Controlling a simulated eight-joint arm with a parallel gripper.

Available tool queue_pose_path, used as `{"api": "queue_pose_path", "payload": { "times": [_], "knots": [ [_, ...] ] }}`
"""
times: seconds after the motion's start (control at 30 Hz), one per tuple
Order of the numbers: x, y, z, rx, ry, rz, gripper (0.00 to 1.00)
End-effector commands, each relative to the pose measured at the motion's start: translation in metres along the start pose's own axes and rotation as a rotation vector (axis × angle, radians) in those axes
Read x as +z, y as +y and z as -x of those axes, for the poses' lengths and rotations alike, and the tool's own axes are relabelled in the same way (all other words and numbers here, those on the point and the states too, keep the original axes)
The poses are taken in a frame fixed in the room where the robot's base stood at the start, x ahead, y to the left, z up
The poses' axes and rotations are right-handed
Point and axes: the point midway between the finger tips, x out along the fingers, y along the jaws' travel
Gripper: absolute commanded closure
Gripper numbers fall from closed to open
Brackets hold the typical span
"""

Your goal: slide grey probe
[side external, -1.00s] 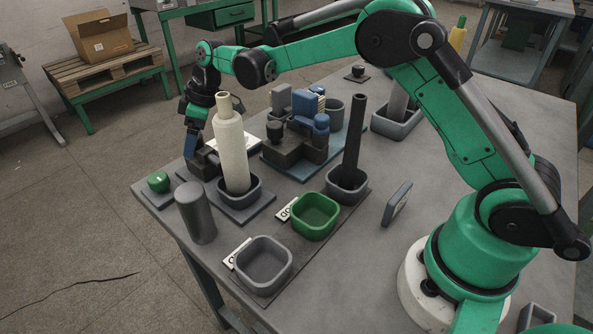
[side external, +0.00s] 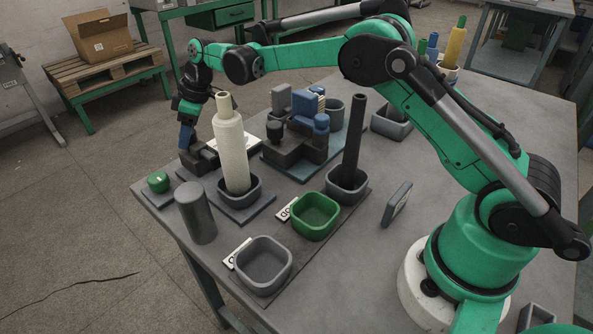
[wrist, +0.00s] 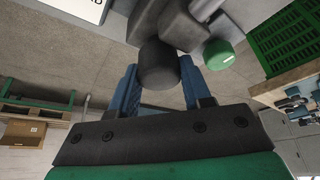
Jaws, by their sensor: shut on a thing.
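A dark grey probe with a rounded end (wrist: 158,66) sits between the blue fingers of my gripper (wrist: 158,88) in the wrist view. Behind its end are dark grey blocks (wrist: 183,25). In the side view my gripper (side external: 186,148) points down at the table's left edge, its blue fingers at the dark grey block assembly (side external: 204,159). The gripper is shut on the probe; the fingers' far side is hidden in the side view.
A green button (side external: 158,182) stands close by on the left. A grey cylinder (side external: 196,213), an empty grey bin (side external: 263,265) and a green bin (side external: 315,215) are nearer the front.

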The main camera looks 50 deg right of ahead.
Motion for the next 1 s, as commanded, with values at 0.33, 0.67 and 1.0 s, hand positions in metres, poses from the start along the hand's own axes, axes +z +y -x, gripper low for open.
{"api": "queue_pose_path", "payload": {
  "times": [0.33, 0.67, 1.0],
  "knots": [
    [-0.004, 0.005, -0.001, 0.004, 0.005, -0.001, 1.00],
    [-0.004, 0.004, -0.001, 0.002, 0.003, -0.001, 0.25],
    [-0.003, 0.004, 0.023, 0.002, 0.002, -0.001, 0.25]
  ]
}}
